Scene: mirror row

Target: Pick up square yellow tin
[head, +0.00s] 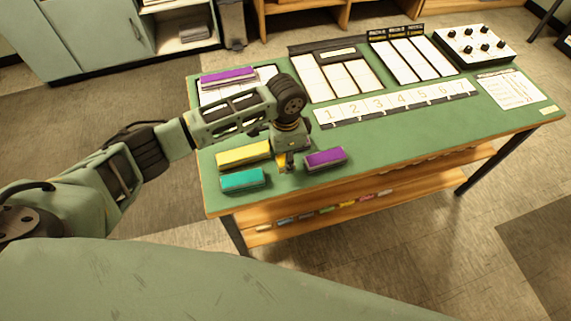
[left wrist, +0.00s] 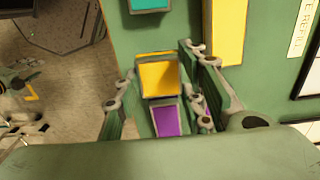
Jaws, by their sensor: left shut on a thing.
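The square yellow tin (left wrist: 159,76) sits between the fingers of my left gripper (left wrist: 160,88) in the left wrist view. In the head view only a small part of the tin (head: 281,159) shows beside my left gripper (head: 287,165), which hides the rest. The left gripper is shut on this tin, low over the front left part of the green table. I cannot tell whether the tin still touches the table. My right gripper is not in view.
A long yellow block (head: 243,154) and a teal block (head: 242,179) lie left of the gripper. A purple block (head: 325,157) lies close on its right. Another purple block (head: 228,76) lies farther back. A numbered strip (head: 395,103) crosses the green table (head: 420,135).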

